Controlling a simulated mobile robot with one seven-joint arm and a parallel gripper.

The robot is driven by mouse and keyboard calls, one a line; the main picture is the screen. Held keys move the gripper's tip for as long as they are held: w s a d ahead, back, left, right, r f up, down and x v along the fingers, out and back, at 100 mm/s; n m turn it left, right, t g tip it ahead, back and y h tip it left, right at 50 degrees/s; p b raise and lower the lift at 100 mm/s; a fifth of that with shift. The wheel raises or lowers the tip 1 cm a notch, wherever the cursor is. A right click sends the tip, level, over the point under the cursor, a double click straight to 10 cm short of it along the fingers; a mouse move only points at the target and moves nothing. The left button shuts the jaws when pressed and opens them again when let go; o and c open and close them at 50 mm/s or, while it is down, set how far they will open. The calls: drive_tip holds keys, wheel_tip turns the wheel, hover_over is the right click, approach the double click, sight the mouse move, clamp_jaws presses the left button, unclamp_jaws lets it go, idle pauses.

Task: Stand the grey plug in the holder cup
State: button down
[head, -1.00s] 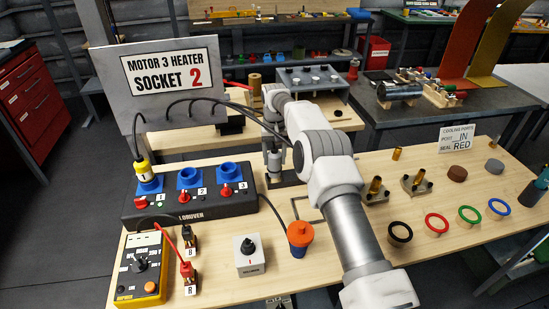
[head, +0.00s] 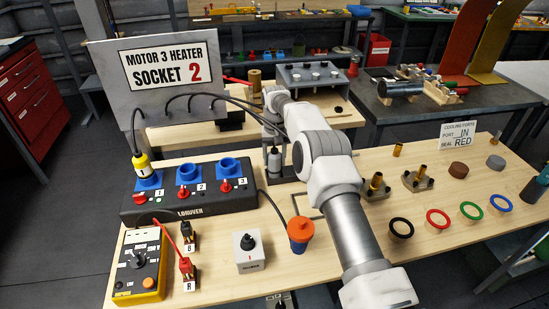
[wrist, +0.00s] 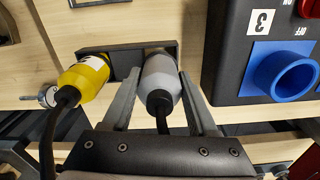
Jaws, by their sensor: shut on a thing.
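My gripper (wrist: 158,88) is shut on the grey plug (wrist: 160,78), with one finger on each side of its body and its black cable towards the wrist. In the head view the grey plug (head: 274,160) hangs upright below my gripper, beside the right end of the socket box. The black holder (wrist: 97,62) lies just beyond the plug in the wrist view. The plug's lower end overlaps the holder's right part, so I cannot tell whether it is inside a cup or above it. A yellow plug (wrist: 84,76) is at the holder's left part.
The socket box (head: 190,207) with blue sockets stands close by; its socket 3 (wrist: 285,75) is right of my gripper in the wrist view. Another yellow plug (head: 142,165) sits in socket 1.

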drive_tip(key=shift+f+b, duration=0.55)
drive_tip(key=shift+f, duration=0.35)
drive_tip(key=shift+c, duration=0.5)
unclamp_jaws()
wheel_tip(320, 180, up, 17)
drive_tip(key=p, duration=0.4)
drive_tip(key=shift+r, duration=0.2)
